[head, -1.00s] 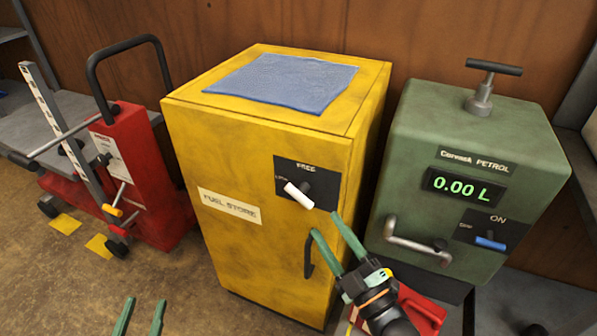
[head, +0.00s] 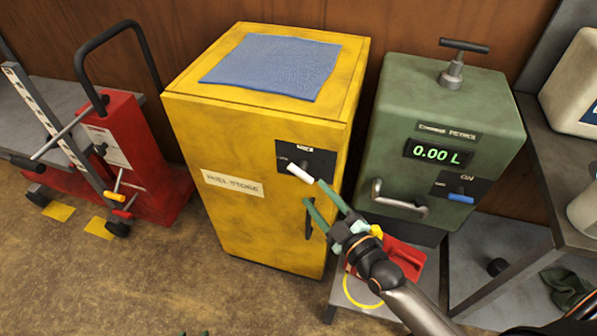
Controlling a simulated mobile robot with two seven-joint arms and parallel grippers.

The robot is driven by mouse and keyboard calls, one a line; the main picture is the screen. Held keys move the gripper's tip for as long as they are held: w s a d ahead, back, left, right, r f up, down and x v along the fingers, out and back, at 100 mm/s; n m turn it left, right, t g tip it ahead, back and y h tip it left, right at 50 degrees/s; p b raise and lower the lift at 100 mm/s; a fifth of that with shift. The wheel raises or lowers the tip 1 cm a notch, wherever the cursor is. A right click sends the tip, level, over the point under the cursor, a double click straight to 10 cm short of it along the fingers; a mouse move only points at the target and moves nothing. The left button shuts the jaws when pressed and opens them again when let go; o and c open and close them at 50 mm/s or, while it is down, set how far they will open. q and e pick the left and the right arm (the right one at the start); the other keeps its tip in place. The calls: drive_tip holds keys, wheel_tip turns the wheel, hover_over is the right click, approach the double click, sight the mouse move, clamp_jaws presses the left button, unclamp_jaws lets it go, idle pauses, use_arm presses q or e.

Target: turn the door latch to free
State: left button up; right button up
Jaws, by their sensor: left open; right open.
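The yellow fuel store cabinet (head: 235,215) stands in the middle, its door facing me. The door latch (head: 300,173) is a white-gripped handle on a black plate (head: 322,160) at the door's upper right, slanting down to the right. FREE is printed above it; the smaller word at its left is too small to read. My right gripper (head: 314,191) is open, its green fingers just below and right of the latch, in front of the door. I cannot tell whether they touch it. Only the fingertips of my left gripper (head: 194,333) show at the bottom edge, away from the cabinet.
A dark door handle (head: 309,220) is partly behind my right fingers. The green petrol pump (head: 450,120) stands close at the right, with a red can (head: 405,258) below. A red lift (head: 130,165) stands left. A blue cloth (head: 272,67) lies on the cabinet. Floor in front is clear.

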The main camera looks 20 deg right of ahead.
sight(297, 172)
drive_tip(key=x, duration=0.8)
drive_tip(key=shift+w+a, duration=0.15)
drive_tip(key=shift+w, duration=0.1)
clamp_jaws()
